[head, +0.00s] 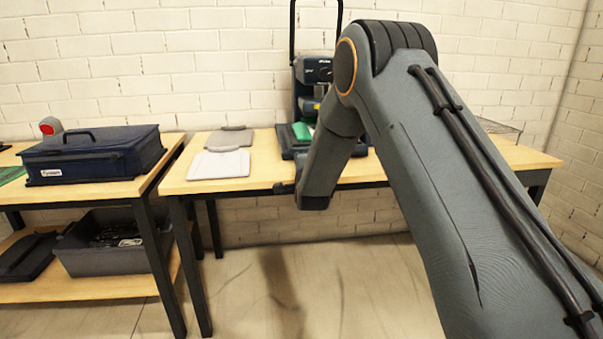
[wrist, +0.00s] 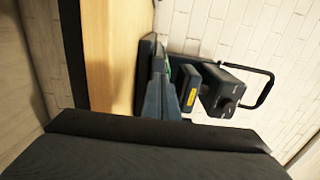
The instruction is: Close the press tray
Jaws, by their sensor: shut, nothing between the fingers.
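The press (head: 314,72) is a dark machine with a tall black handle, standing on the wooden table against the wall. Its dark tray (head: 287,143) is low at the front and sticks out toward me, with a green cloth (head: 303,131) on it. My arm hides its right part. My gripper (head: 284,188) is small at the table's front edge, below and in front of the tray, apparently apart from it.
Folded grey garments (head: 220,164) lie on the table (head: 262,178) left of the press. A lower bench at left holds a navy case (head: 92,155), with a grey crate (head: 112,250) on its shelf. A wire basket (head: 497,127) is at right. The floor in front is clear.

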